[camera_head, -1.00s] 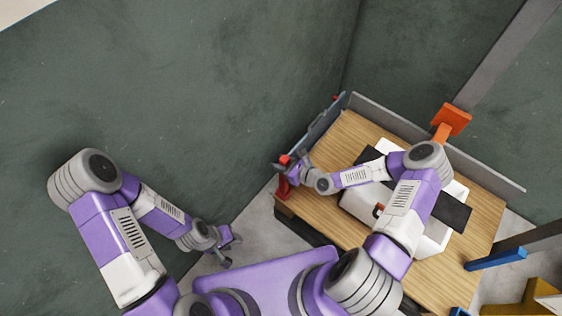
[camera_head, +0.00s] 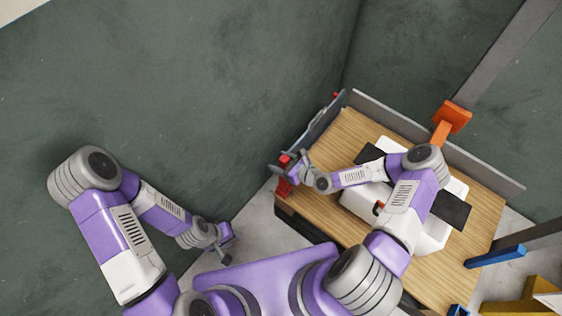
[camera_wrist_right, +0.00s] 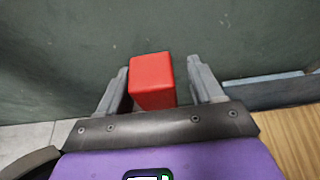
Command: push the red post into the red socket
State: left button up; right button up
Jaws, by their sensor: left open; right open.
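A red block (camera_wrist_right: 152,82), which I take to be the red post, shows between the fingers of my right gripper (camera_wrist_right: 157,85) in the right wrist view. A gap shows at the right finger; the left finger looks close to the block's side. In the head view my right gripper (camera_head: 291,163) is open at the left corner of the wooden table, around or over the red parts. A lower red part (camera_head: 284,187) shows just below it. I cannot tell post from socket there. My left gripper (camera_head: 226,240) is open and empty, low over the floor at left.
The wooden table (camera_head: 333,140) has grey rails (camera_head: 400,118) along its edges. A white box (camera_head: 432,228) with black pads lies on it under my right arm. An orange post (camera_head: 452,118) stands at the back, a blue bar (camera_head: 496,257) at right. A dark green wall (camera_head: 200,90) is close behind.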

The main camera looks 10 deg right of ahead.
jog(key=p+v, duration=0.2)
jog(key=v, duration=0.5)
jog(key=shift+s+d+r, duration=0.15)
jog(key=shift+s, duration=0.05)
dwell(0.5)
